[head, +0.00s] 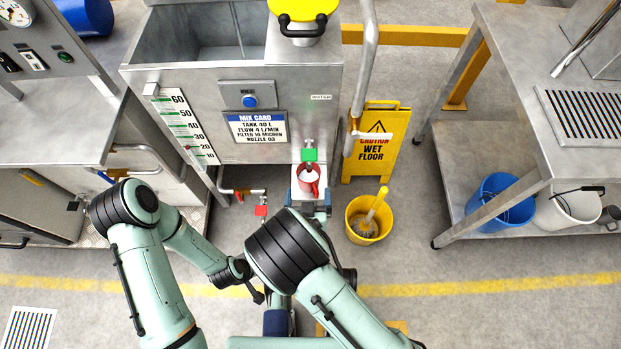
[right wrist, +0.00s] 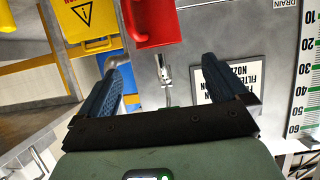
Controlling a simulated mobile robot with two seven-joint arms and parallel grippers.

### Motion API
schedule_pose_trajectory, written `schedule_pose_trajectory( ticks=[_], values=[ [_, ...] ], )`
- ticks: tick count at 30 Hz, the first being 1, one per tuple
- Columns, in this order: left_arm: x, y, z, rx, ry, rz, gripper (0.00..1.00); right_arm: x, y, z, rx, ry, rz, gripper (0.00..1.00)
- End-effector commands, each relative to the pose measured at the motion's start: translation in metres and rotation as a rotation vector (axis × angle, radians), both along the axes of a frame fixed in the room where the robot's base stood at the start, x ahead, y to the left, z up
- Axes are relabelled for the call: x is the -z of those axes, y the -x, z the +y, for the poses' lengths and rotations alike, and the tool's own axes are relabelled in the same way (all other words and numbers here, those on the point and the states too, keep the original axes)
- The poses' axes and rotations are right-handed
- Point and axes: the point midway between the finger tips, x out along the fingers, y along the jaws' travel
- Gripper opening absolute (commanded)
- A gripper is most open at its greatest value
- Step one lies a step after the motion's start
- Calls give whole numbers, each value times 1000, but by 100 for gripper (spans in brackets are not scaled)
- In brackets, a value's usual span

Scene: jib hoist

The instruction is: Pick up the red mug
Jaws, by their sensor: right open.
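The red mug (head: 309,181) stands upright below a green-marked tap (head: 309,155) at the front of the steel tank, on a small pale ledge (head: 294,190). Its inside looks pale. In the right wrist view the mug (right wrist: 154,22) appears inverted at the top edge, partly cut off. My right gripper (head: 309,201) is open just in front of the mug. In the right wrist view its two blue fingers (right wrist: 166,82) are spread, with nothing between them, and the mug lies beyond their tips. My left arm is folded at the lower left; its gripper's jaws cannot be made out.
A yellow wet-floor sign (head: 377,140) and a yellow bucket with a brush (head: 362,230) stand right of the mug. A red-handled valve (head: 261,211) is at its left. A steel table (head: 500,80) holds blue and white buckets on its lower shelf. Floor between is clear.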

Motion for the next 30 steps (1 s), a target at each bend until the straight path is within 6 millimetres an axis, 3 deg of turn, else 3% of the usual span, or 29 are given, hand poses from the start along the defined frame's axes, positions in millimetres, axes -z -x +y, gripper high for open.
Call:
schedule_pose_trajectory(
  ticks=[6,15,21,30],
  values=[
    [11,-13,7,-15,-17,-34,43,17,-34,0,-1,0,2,100],
    [21,-27,14,-29,-35,-70,43,29,-58,-1,-2,1,3,100],
    [37,-16,19,-34,-39,-30,43,40,-84,-2,-1,1,3,100],
    [39,-12,19,-35,-38,-15,43,40,-90,-2,-2,1,5,100]
  ],
)
